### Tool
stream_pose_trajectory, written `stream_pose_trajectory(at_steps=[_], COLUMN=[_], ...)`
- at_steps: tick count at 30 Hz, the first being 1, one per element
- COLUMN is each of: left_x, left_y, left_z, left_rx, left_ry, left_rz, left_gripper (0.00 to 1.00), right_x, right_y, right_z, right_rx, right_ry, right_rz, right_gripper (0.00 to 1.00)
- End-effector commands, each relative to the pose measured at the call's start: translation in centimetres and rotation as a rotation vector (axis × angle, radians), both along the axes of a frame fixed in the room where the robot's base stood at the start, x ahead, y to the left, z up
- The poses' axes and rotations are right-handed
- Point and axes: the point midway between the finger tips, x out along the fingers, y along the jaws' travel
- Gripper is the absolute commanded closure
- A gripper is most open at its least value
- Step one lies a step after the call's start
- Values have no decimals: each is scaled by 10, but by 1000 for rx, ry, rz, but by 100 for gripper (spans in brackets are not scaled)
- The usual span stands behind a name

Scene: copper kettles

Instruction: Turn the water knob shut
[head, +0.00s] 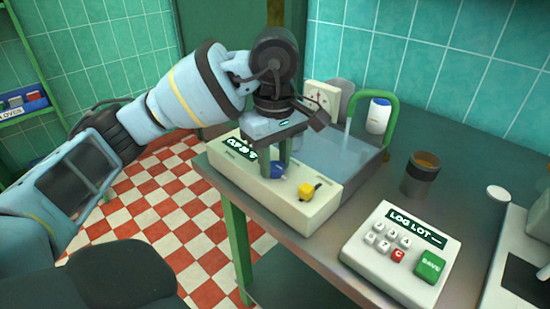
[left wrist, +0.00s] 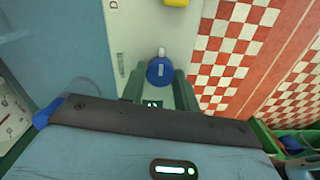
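In the left wrist view the blue knob (left wrist: 160,71) shows a pale pointer aimed toward the top of the picture. My left gripper (head: 277,160) reaches down over it; in the wrist view its green fingers (left wrist: 160,82) lie against both sides of the knob, with no clear gap. A yellow knob (head: 309,190) is to the right on the same panel. A pale stream falls from the green faucet (head: 391,106) into the water basin (head: 335,150). My right gripper is not in view.
A keypad box (head: 402,252) with a green button stands to the right on the dark table (head: 320,252). A brown cup (head: 421,175) and a white round lid (head: 498,194) stand behind it. A white gauge (head: 322,97) is behind the basin.

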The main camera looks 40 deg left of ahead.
Motion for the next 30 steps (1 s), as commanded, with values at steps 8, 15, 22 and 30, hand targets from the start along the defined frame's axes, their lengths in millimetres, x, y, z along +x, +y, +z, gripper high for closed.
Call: stream_pose_trajectory(at_steps=[8,15,22,30], left_x=[0,0,-1,-1], left_y=[0,0,0,0], left_z=[0,1,2,3], left_rx=[0,0,0,0], left_ry=[0,0,1,0], left_rz=[6,73,234,490], left_gripper=[92,92,92,92], right_x=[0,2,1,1], right_y=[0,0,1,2], right_z=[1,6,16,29], right_rx=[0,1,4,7], right_ry=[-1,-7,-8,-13], right_rz=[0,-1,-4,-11], right_gripper=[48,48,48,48])
